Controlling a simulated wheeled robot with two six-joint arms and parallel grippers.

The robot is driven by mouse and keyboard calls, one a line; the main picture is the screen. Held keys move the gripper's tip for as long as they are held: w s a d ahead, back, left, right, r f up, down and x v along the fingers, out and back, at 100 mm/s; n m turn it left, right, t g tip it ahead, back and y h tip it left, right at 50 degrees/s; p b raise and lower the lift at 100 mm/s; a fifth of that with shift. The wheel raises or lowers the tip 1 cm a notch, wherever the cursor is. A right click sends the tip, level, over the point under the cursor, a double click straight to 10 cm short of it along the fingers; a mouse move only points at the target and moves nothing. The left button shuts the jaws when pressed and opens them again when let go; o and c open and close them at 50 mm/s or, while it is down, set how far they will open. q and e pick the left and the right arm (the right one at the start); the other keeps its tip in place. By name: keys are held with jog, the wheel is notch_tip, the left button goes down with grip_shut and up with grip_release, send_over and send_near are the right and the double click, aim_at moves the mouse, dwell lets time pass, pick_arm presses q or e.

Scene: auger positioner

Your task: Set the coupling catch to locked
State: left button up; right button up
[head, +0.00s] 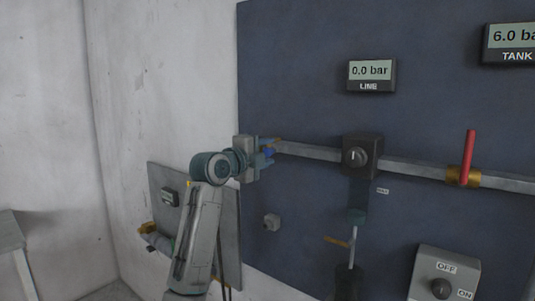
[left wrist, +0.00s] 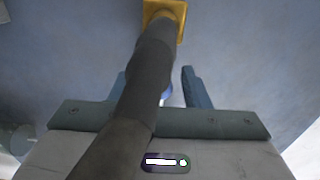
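My left gripper (head: 268,153) is at the left end of the horizontal grey pipe (head: 310,151) on the dark blue panel. In the left wrist view its two fingers (left wrist: 160,88) stand apart, so it is open. The catch's setting cannot be read. My right gripper is not in view.
A brass fitting (left wrist: 165,10) is at the hose's far end. A black valve box (head: 361,156) and a red lever (head: 468,155) sit along the pipe. The LINE display (head: 371,76) reads 0.0 bar. An OFF/ON switch box (head: 444,275) is at lower right.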

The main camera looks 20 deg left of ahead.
pick_arm(q)
jog(key=shift+s+a, duration=0.1)
jog(key=shift+s, duration=0.15)
jog(key=b+v, duration=0.3)
jog(key=v, duration=0.7)
jog(key=shift+b, duration=0.35)
jog(key=shift+s+a, duration=0.1)
